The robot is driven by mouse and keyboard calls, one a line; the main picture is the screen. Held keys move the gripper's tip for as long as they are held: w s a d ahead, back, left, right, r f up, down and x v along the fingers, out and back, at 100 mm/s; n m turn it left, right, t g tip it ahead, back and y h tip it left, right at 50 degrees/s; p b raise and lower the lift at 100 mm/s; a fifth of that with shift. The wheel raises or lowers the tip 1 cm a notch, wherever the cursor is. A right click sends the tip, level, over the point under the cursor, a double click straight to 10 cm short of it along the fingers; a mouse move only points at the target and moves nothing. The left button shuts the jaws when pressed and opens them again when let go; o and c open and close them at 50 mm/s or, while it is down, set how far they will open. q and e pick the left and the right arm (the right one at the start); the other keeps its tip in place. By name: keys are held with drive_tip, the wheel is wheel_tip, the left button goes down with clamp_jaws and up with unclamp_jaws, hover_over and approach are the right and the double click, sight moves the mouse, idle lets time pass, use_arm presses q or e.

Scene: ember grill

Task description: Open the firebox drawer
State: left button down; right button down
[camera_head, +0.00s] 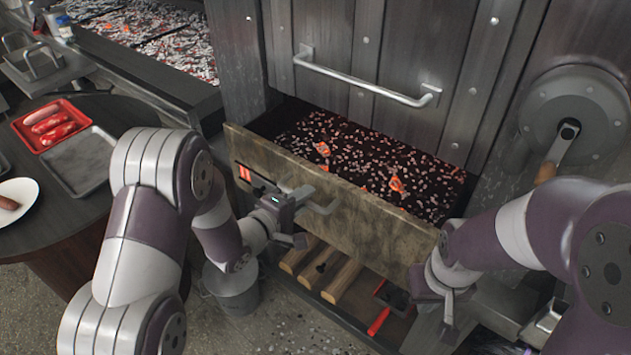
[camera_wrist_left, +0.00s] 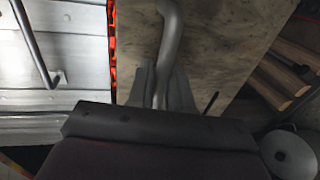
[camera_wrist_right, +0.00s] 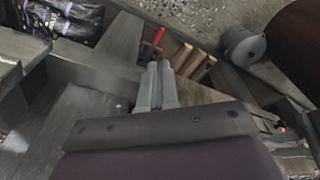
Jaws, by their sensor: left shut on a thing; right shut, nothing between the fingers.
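The firebox drawer (camera_head: 330,200) is pulled partly out of the grill, and glowing coals and ash (camera_head: 375,165) show inside it. Its metal bar handle (camera_head: 322,207) is on the front panel. My left gripper (camera_head: 300,212) is shut on this handle; in the left wrist view the fingers (camera_wrist_left: 160,88) close around the grey bar handle (camera_wrist_left: 170,35). My right gripper (camera_head: 447,310) is shut and empty, to the right of the drawer front and low down. Its closed fingers (camera_wrist_right: 156,85) show in the right wrist view.
Split logs (camera_head: 330,275) and a red-handled tool (camera_head: 380,318) lie in the space below the drawer. A metal bucket (camera_head: 235,290) stands on the floor. A side table at left holds a red tray of meat (camera_head: 75,140) and a metal tray (camera_head: 85,165). A closed panel with a bar handle (camera_head: 365,80) is above.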

use_arm(q)
drive_tip(key=f+p+v, duration=0.1)
drive_tip(key=v, duration=0.5)
drive_tip(key=shift+s+a+f, duration=0.2)
drive_tip(key=shift+s, duration=0.2)
drive_tip(key=c, duration=1.2)
unclamp_jaws()
drive_tip(key=p+v, duration=0.1)
drive_tip(key=v, duration=1.1)
drive_tip(key=shift+s+a+r, duration=0.1)
drive_tip(key=shift+s+a, duration=0.15)
